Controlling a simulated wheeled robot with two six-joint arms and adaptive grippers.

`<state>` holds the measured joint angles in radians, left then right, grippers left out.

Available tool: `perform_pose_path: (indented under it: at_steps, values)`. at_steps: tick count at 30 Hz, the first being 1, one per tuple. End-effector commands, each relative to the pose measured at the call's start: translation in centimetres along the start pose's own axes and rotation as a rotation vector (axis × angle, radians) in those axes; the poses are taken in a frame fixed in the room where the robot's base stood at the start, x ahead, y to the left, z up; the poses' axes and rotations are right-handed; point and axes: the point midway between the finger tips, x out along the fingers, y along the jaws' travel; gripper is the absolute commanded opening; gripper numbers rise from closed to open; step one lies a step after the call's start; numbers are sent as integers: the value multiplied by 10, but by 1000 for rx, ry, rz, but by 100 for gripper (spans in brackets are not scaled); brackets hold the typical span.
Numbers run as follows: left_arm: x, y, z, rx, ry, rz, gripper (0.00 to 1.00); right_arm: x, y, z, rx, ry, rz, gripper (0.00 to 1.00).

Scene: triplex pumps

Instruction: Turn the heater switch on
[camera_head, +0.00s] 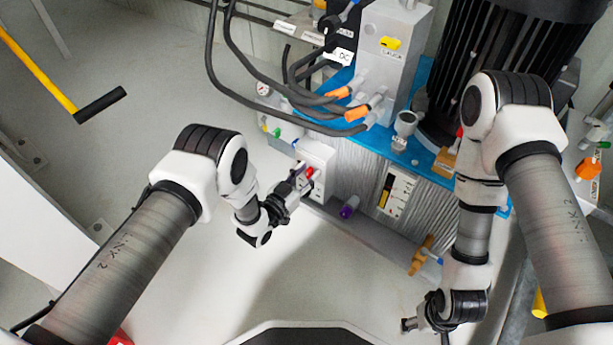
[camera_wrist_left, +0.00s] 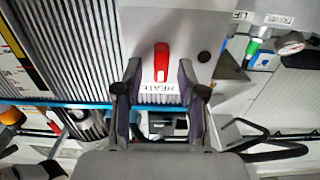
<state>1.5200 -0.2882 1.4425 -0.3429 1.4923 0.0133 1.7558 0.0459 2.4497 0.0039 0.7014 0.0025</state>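The heater switch has a red handle (camera_wrist_left: 161,62) on a light grey box, with a partly readable "HEATE" label (camera_wrist_left: 157,88) beside it, upside down in the left wrist view. In the head view the red handle (camera_head: 309,172) shows on the box (camera_head: 318,156) at the front of the pump unit. My left gripper (camera_wrist_left: 159,66) is open, its two fingers on either side of the red handle with gaps to both. Whether the tips reach the handle in depth is unclear. It also shows in the head view (camera_head: 297,178). My right gripper (camera_head: 409,324) is low at the right, mostly hidden by its arm.
A purple knob (camera_head: 348,207) and a gauge panel (camera_head: 398,192) are right of the box. Black hoses (camera_head: 262,100) hang above it. A green knob and round dial (camera_wrist_left: 291,43) are at the right in the wrist view.

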Motion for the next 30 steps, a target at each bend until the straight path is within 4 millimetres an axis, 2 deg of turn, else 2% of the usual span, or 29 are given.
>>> perform_pose_path:
  at_steps: [4, 5, 6, 8, 20, 30]
  values:
    - [0, 0, -1, 0, -1, -1, 40, -1, 0, 0, 0, 1, 0, 68]
    - [0, 0, -1, 0, -1, -1, 32, -1, 0, 0, 0, 1, 0, 68]
    - [0, 0, -1, 0, -1, -1, 18, -1, 0, 0, 0, 1, 0, 68]
    - [0, 0, -1, 0, -1, -1, 0, -1, 0, 0, 0, 1, 0, 68]
    - [-1, -1, -1, -17, -2, -1, 0, -3, 0, 0, 0, 0, 0, 68]
    - [-1, -3, -2, -177, -2, -3, 0, -15, 0, 0, -3, -2, 0, 68]
